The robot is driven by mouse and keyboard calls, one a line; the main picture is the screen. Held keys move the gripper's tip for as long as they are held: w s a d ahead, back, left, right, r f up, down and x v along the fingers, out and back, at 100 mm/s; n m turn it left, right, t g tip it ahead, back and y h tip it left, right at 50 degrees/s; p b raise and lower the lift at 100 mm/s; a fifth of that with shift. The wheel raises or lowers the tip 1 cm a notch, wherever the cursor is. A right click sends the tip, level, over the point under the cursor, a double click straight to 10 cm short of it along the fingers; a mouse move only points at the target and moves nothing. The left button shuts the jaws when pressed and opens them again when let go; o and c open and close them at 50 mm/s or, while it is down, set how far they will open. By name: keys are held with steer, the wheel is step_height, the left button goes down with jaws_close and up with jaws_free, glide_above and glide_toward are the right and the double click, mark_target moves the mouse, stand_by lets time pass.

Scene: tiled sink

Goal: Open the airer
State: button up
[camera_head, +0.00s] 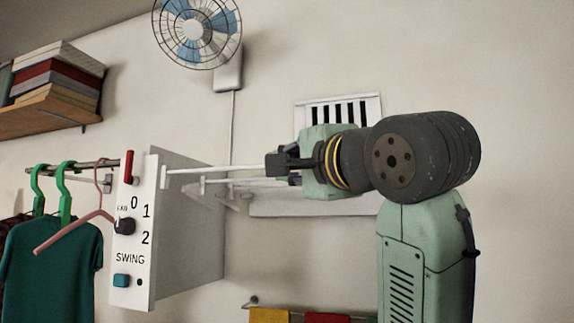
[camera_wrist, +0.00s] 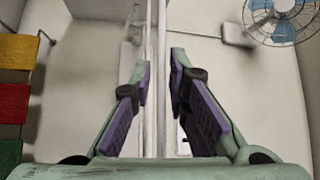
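The airer (camera_head: 222,169) shows in the head view as thin white bars running out in front of the wall, between the control panel and my gripper. Its nearest bar ends, in this view, at my dark fingers. My gripper (camera_head: 281,162) is level with that bar and points left. In the wrist view my gripper (camera_wrist: 161,75) has its two purple-padded fingers apart, with white airer bars (camera_wrist: 161,30) running lengthwise between them. A gap shows on both sides of the bars, and I cannot see the fingers pressing on them. My arm hides part of the airer's right side.
A white control panel (camera_head: 132,255) with a knob and red lever stands left of the airer. Hangers with a teal shirt (camera_head: 52,265) are farther left. A wall fan (camera_head: 196,30) hangs above. Coloured cloths (camera_head: 270,315) hang low; a vent (camera_head: 340,108) is behind my arm.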

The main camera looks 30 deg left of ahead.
steer(key=shift+o, duration=0.8)
steer(key=v, duration=1.2)
steer(key=shift+s+r, duration=0.1)
